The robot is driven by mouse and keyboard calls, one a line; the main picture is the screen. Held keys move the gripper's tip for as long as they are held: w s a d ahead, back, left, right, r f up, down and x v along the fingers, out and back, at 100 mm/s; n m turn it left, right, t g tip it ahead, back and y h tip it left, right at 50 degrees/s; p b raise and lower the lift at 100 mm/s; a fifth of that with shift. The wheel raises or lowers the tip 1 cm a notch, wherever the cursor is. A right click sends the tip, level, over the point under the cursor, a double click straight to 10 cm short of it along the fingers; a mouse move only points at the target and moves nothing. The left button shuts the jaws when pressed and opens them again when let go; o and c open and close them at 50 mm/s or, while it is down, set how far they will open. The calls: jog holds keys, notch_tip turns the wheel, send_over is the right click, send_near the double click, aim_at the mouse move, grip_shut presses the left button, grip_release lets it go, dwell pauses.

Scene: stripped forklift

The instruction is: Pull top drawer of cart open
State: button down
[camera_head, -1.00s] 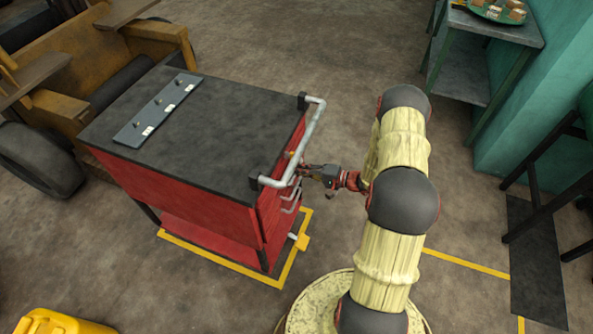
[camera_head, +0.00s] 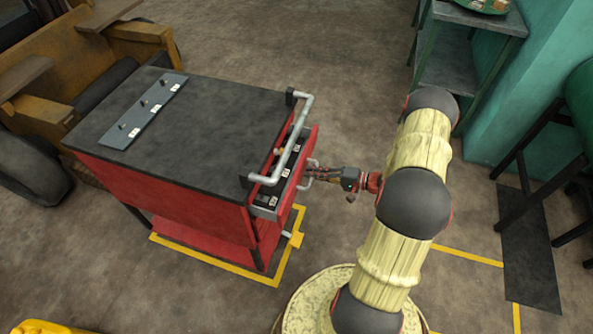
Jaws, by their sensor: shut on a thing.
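The red cart (camera_head: 165,196) with a black top stands left of my arm. Its top drawer (camera_head: 264,212) is partly pulled out on the right side, and dark contents with white labels show inside it. A grey push bar (camera_head: 291,146) crosses above the opening. My gripper (camera_head: 312,172) is at the drawer's front, shut on the drawer handle (camera_head: 309,182); the fingertips are small and partly hard to make out.
A grey panel with white labels (camera_head: 143,110) lies on the cart top. A forklift body (camera_head: 115,45) stands behind left. A green-grey table (camera_head: 445,60) and a teal wall (camera_head: 535,110) are at the right. Yellow lines (camera_head: 216,259) mark the floor around the cart.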

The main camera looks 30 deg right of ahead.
jog(key=f+b+v, duration=0.1)
jog(key=f+v, duration=0.2)
jog(key=v, duration=1.2)
jog(key=shift+s+d+f+b, duration=0.15)
jog(key=shift+s+d+b, duration=0.2)
jog(key=shift+s, duration=0.25)
jog(key=c, duration=2)
grip_release()
jog(key=shift+o, duration=0.2)
jog(key=shift+d, duration=0.15)
jog(key=v, duration=1.2)
